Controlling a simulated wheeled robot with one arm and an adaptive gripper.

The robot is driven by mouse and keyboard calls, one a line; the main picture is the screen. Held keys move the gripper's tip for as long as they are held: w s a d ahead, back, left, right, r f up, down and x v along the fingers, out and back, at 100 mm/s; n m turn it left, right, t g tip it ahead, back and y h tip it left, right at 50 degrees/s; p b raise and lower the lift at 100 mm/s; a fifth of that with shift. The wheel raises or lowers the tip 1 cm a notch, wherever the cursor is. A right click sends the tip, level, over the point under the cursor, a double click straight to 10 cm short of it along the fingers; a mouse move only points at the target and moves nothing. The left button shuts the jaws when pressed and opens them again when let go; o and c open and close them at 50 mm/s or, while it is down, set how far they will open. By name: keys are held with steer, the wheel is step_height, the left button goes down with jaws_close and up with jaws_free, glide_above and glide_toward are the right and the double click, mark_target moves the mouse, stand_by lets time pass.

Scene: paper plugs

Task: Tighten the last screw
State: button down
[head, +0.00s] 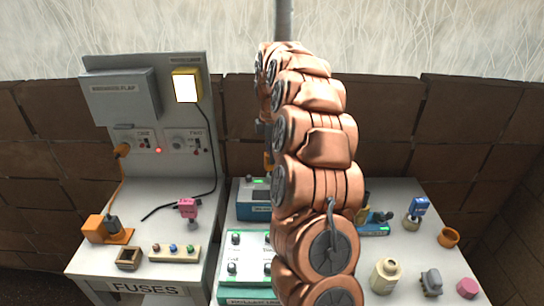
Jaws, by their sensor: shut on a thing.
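A white panel (250,254) on a teal-green base lies on the right table, partly behind my arm. Dark round-headed screws show at its corners, one at the far left (235,238) and one at the near left (232,268). Others at its right side are close to my arm, and I cannot tell how deep any of them sits. My gripper (263,128) is mostly hidden behind my copper arm, with only a dark grey edge showing. It is shut on an orange thing (268,160), of which a small strip shows above the table. Its lower end is hidden.
A blue box (253,201) stands behind the panel. A left table carries a grey fuse board (160,105), a pink plug (188,208), an orange block (96,229) and a strip of small coloured knobs (174,253). At right stand a beige piece (385,276), a blue-topped piece (418,209) and an orange ring (448,237).

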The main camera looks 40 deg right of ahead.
steer(key=m+b, duration=0.2)
steer(key=m, duration=0.1)
steer(key=shift+m, duration=0.4)
steer(key=m+b, duration=0.2)
steer(key=m, duration=0.3)
steer(key=shift+b, duration=0.3)
steer(key=m+b, duration=0.2)
steer(key=m, duration=0.2)
steer(key=m+b, duration=0.2)
steer(key=m, duration=0.2)
steer(key=shift+m, duration=0.3)
steer(key=shift+r+n+p, duration=0.1)
steer(key=shift+n+p, duration=0.3)
steer(key=shift+r, duration=0.2)
steer(key=shift+r+p, duration=0.5)
steer(key=shift+r, duration=0.15)
